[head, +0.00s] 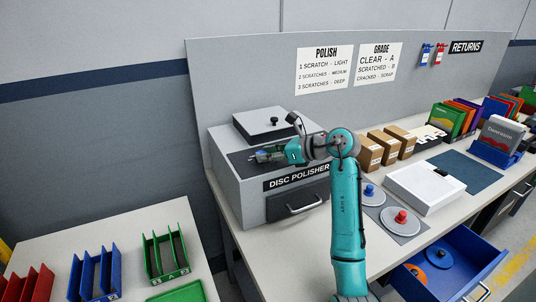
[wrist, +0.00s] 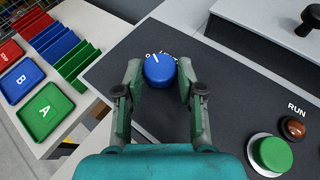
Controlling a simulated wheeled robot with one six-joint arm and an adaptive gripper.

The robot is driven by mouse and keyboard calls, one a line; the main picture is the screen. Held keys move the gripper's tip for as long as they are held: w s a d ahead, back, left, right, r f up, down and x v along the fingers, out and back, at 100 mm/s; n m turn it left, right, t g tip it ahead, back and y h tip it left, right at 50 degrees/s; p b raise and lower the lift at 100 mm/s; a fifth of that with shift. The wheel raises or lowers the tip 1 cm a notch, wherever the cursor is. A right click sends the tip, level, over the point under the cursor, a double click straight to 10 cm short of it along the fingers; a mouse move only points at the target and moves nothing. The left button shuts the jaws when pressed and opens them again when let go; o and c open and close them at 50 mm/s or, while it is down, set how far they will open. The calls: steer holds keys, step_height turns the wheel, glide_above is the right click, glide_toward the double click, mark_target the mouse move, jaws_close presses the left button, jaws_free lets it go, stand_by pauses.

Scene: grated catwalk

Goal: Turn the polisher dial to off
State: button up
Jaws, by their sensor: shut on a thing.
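The disc polisher (head: 234,190) is a grey box with a dark sloped control panel (wrist: 212,60), standing at the left end of the bench. Its blue round dial (wrist: 159,72) has a white pointer line that points up and slightly left in the wrist view. White lettering shows around the far side of the dial, partly hidden and too small to read fully. My gripper (wrist: 160,80) is shut on the dial, one finger on each side. In the head view my gripper (head: 262,156) is over the panel, and the dial is mostly hidden there.
A green button (wrist: 273,154) and a brown-red RUN lamp (wrist: 293,128) are right of the dial. A black-knobbed lid (head: 270,124) stands behind the panel. Coloured trays and racks (head: 100,272) fill the left table. A blue drawer (head: 458,256) is open at lower right.

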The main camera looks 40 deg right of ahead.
steer(key=o, duration=1.1)
steer(key=shift+o, duration=0.2)
steer(key=v, duration=1.2)
